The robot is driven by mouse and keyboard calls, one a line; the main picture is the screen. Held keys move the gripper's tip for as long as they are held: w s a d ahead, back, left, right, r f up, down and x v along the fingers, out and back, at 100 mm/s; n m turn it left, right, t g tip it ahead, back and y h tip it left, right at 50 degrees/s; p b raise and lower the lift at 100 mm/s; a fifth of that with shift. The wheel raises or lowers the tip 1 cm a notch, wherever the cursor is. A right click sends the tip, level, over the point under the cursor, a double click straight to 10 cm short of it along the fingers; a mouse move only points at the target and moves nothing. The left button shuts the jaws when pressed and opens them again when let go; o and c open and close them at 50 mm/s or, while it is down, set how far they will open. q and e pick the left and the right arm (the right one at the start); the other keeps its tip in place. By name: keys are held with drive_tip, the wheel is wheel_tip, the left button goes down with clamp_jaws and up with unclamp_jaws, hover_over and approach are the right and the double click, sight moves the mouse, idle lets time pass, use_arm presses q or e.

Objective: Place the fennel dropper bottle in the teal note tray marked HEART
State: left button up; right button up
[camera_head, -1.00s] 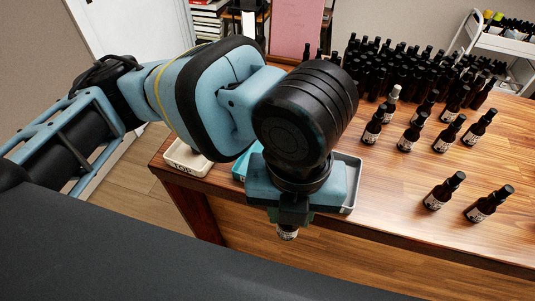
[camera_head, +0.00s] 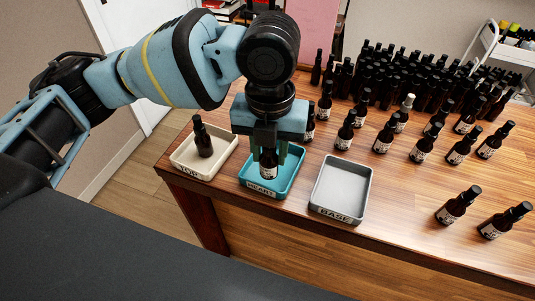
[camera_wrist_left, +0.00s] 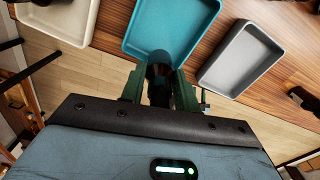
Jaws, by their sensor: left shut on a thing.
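My left gripper (camera_head: 266,150) is shut on a dark dropper bottle (camera_head: 268,164) with a white label. The label's text is too small to read. The bottle is upright at the teal tray (camera_head: 289,183), whose front is marked HEART. Whether the bottle touches the tray floor I cannot tell. In the left wrist view the bottle (camera_wrist_left: 158,76) sits between the fingers, in front of the teal tray (camera_wrist_left: 165,28). My right gripper does not show.
A cream tray (camera_head: 219,167) marked TOP stands to the left with a dark bottle (camera_head: 202,138) in it. An empty grey tray (camera_head: 365,197) marked BASE stands to the right. Several dark bottles crowd the table's back and right.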

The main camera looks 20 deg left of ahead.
sight(267, 157)
use_arm(q)
drive_tip(key=shift+w+a, duration=0.15)
drive_tip(key=shift+w, duration=0.1)
drive_tip(key=shift+w+a+f, duration=0.15)
drive_tip(key=shift+w+f, duration=0.05)
drive_tip(key=shift+f, duration=0.7)
drive_tip(key=shift+w+a+f, duration=0.1)
drive_tip(key=shift+w+f, duration=0.05)
drive_tip(key=shift+f, duration=0.75)
drive_tip(key=shift+f, duration=0.15)
drive_tip(key=o, duration=1)
wheel_tip(267, 157, up, 12)
drive_tip(key=shift+r+p, duration=0.15)
drive_tip(key=shift+p, duration=0.25)
